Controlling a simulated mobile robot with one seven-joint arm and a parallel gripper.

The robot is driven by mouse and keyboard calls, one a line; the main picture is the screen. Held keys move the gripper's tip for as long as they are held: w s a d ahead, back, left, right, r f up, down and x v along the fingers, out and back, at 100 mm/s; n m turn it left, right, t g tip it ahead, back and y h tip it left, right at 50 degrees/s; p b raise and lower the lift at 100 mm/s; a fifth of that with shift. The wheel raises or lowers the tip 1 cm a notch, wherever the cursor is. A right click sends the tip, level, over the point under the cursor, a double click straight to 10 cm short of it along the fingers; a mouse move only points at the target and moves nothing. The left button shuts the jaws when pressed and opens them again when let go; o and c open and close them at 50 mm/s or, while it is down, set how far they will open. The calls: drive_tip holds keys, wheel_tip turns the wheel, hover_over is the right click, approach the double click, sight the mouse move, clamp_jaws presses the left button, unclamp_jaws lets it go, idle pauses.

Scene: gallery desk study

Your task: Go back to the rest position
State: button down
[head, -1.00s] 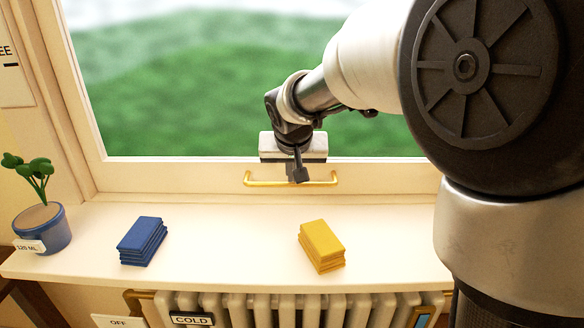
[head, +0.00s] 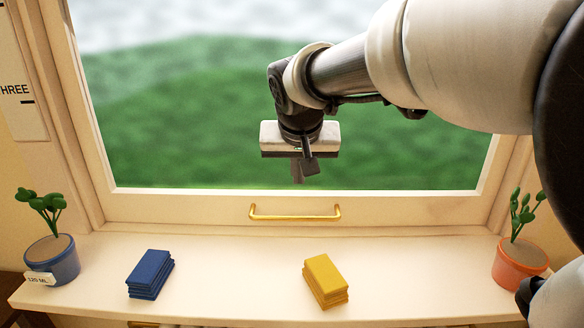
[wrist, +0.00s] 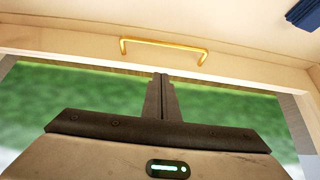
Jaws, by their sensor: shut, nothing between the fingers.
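My gripper (head: 298,172) hangs in front of the window pane in the head view, above the brass handle on the window's lower rail. In the wrist view its two dark fingers (wrist: 161,98) are together with nothing between them. The brass window handle (head: 295,212) is apart from the gripper; it also shows in the wrist view (wrist: 164,46), beyond the fingertips. My arm reaches in from the right side of the head view.
On the sill (head: 225,265) lie a blue stack (head: 150,274) and a yellow stack (head: 325,280). A plant in a blue pot (head: 55,262) stands at the left end, one in an orange pot (head: 520,264) at the right, near my arm. The middle sill is clear.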

drive_tip(key=s+d+f, duration=0.2)
drive_tip(key=s+d, duration=0.2)
drive_tip(key=s, duration=0.4)
drive_tip(key=s+d+f+g, duration=0.15)
drive_tip(key=s+d, duration=0.25)
drive_tip(key=s, duration=0.5)
drive_tip(key=s+d+f, duration=0.2)
drive_tip(key=s+d, duration=0.2)
drive_tip(key=s, duration=0.4)
wheel_tip(320, 180, up, 16)
drive_tip(key=p, duration=1.5)
drive_tip(key=shift+a+f+p, duration=0.2)
drive_tip(key=shift+a+p, duration=0.1)
drive_tip(key=shift+w, duration=0.1)
